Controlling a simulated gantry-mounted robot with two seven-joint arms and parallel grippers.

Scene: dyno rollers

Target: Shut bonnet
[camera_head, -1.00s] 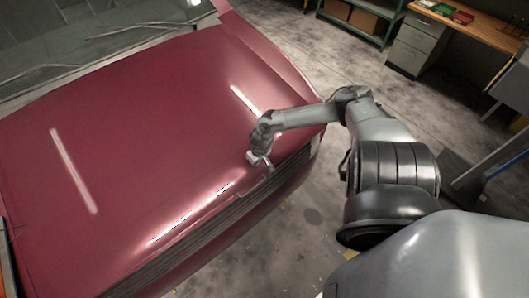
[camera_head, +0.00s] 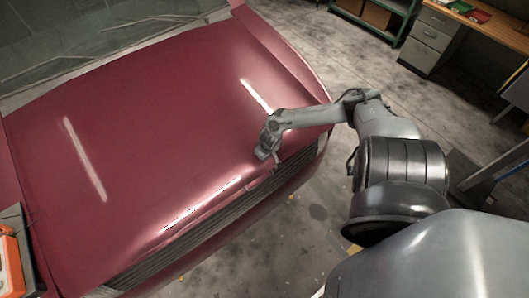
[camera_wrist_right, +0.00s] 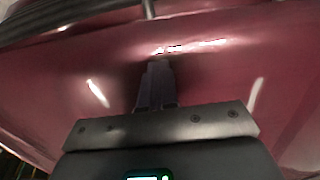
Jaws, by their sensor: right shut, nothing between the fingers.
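The dark red bonnet (camera_head: 170,130) lies down over the front of the car, its front edge just above the grille (camera_head: 215,235). I cannot tell whether a thin gap remains along that edge. My right gripper (camera_head: 264,154) is at the bonnet's front edge, right of its middle. In the right wrist view its fingers (camera_wrist_right: 157,80) are together with nothing between them, pointing at the red surface (camera_wrist_right: 215,75). They look close to the bonnet, but contact is unclear. My left gripper is not in view.
The windscreen (camera_head: 90,35) is behind the bonnet. An orange object (camera_head: 12,268) stands at the left edge. A green shelf (camera_head: 385,22) and a workbench with drawers (camera_head: 430,38) are at the back right. Open concrete floor lies between the car and them.

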